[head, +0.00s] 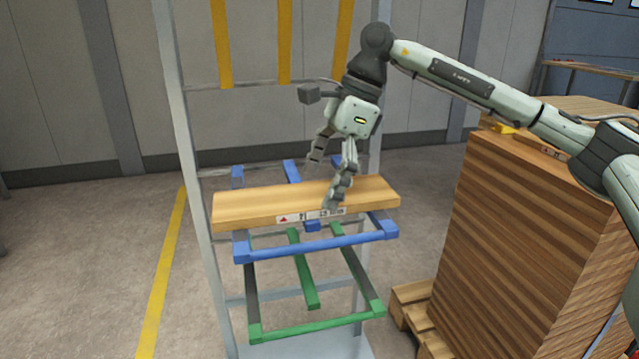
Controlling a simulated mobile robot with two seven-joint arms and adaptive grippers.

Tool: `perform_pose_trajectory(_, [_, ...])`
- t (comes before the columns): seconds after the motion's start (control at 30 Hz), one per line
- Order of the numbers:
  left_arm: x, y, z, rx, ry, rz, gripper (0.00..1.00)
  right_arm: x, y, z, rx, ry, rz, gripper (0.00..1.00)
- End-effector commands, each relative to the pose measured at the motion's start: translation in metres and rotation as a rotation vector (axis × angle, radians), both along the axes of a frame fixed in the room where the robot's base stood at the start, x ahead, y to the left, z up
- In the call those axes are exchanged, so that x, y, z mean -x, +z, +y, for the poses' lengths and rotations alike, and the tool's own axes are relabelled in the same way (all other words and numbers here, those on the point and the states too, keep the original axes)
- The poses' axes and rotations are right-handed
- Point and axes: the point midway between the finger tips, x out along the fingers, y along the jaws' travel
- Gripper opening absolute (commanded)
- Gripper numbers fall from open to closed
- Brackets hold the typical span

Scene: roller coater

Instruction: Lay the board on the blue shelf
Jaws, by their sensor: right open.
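The board (265,205) is a light wooden plank with a white label on its front edge. It lies across the blue shelf (310,246) of the metal rack and appears to rest on its blue bars. My right gripper (323,184) is just above and in front of the board's right half. Its fingers are spread open, and one fingertip overlaps the label in the picture. Whether that finger touches the board is unclear. My left gripper is not in view.
A green shelf (318,328) sits below the blue one, and yellow bars (284,42) are above. A tall stack of boards (525,235) on a wooden pallet (412,300) stands at the right. The floor left of the rack (185,110) is clear.

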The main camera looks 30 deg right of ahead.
Motion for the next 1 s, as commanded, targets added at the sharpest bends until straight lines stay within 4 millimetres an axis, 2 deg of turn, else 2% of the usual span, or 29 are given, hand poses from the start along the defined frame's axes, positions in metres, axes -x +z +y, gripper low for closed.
perform_pose_trajectory(0.27, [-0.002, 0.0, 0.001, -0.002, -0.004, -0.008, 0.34, 0.0, 0.006, -0.002, -0.001, 0.0, -0.001, 1.0])
perform_pose_trajectory(0.37, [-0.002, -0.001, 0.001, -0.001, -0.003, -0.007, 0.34, 0.001, 0.02, -0.007, -0.001, -0.001, -0.003, 1.0])
perform_pose_trajectory(0.7, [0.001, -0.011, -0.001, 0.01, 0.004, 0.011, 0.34, 0.008, 0.086, -0.033, -0.002, 0.001, -0.002, 1.0])
perform_pose_trajectory(0.8, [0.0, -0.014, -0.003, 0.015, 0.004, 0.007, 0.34, 0.009, 0.1, -0.038, 0.0, 0.0, -0.002, 1.0])
perform_pose_trajectory(1.0, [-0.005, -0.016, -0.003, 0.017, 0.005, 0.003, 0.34, 0.011, 0.112, -0.044, 0.0, 0.001, 0.0, 1.0])
